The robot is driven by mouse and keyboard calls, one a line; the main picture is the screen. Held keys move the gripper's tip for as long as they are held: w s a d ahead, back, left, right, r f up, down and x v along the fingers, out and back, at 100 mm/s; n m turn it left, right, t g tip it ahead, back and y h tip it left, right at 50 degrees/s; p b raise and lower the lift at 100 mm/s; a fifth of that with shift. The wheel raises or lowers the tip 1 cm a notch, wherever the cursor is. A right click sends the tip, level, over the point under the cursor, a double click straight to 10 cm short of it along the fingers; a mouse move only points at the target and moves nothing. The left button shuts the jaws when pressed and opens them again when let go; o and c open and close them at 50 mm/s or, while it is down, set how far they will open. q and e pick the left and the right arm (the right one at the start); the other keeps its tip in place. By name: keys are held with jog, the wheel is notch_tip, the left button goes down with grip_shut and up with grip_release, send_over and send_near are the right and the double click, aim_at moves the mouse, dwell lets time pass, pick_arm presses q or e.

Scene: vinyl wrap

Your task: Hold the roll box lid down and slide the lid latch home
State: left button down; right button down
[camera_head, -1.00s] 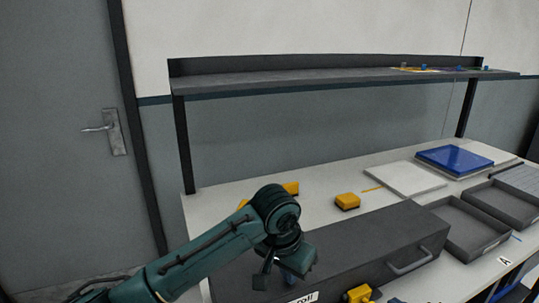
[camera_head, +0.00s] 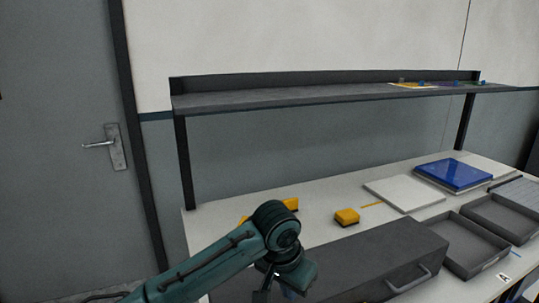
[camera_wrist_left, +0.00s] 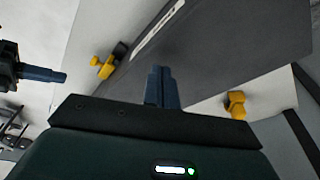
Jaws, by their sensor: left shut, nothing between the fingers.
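In the left wrist view, the box's grey surface (camera_wrist_left: 215,60) fills the middle, with a pale label strip. My left gripper (camera_head: 283,292) is over the box's left part. Its blue fingers (camera_wrist_left: 163,84) are together and empty; contact with the lid cannot be told. A yellow part (camera_wrist_left: 103,68) is by the box's edge; whether it is the latch is unclear. My right gripper (camera_wrist_left: 58,76) shows at the left; its jaw state is unclear.
A blue case (camera_head: 455,174) and grey trays (camera_head: 465,246) are to the right. A shelf (camera_head: 330,95) spans above the bench. Another yellow part (camera_wrist_left: 236,104) shows right of the fingers.

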pick_arm(q)
notch_tip(320, 180, up, 3)
jog(key=shift+w+r+p, duration=0.1)
jog(key=shift+r+p, duration=0.05)
jog(key=shift+p, duration=1)
jog(key=shift+r, duration=1.05)
